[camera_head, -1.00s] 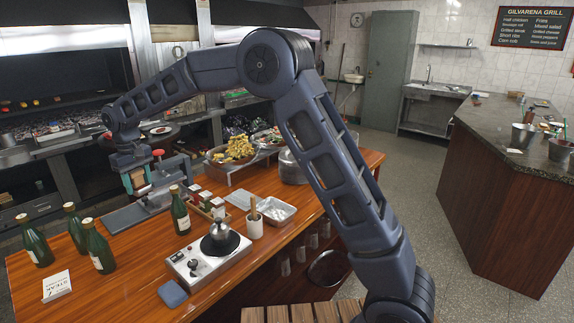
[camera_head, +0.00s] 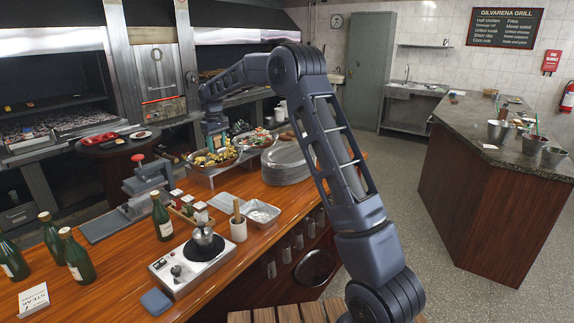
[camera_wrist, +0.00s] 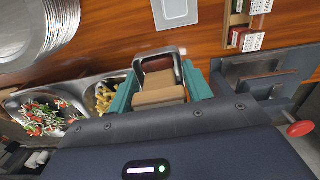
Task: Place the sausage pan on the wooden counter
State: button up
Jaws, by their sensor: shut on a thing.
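My gripper (camera_head: 214,138) is over the food trays at the back of the wooden counter (camera_head: 110,272). In the wrist view its teal fingers (camera_wrist: 160,88) are closed around tan blocks. A small metal pan with a dark brown, sausage-like content (camera_wrist: 158,76) shows just beyond these blocks, between the fingers. I take this as the sausage pan in my grip; its lower part is hidden by the blocks. In the head view I cannot make the pan out. The counter surface also shows in the wrist view (camera_wrist: 110,50).
A tray of yellow food (camera_head: 216,158), a bowl of vegetables (camera_head: 256,140) and stacked metal plates (camera_head: 286,160) crowd the back.

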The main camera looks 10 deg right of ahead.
send_over(241, 186)
notch_tip(241, 186, down, 20)
jog(key=shift+s+r, duration=0.1)
dwell(0.5)
jog(key=o, duration=1.1)
jog(key=shift+f, duration=0.2)
jog(key=shift+r, duration=0.1)
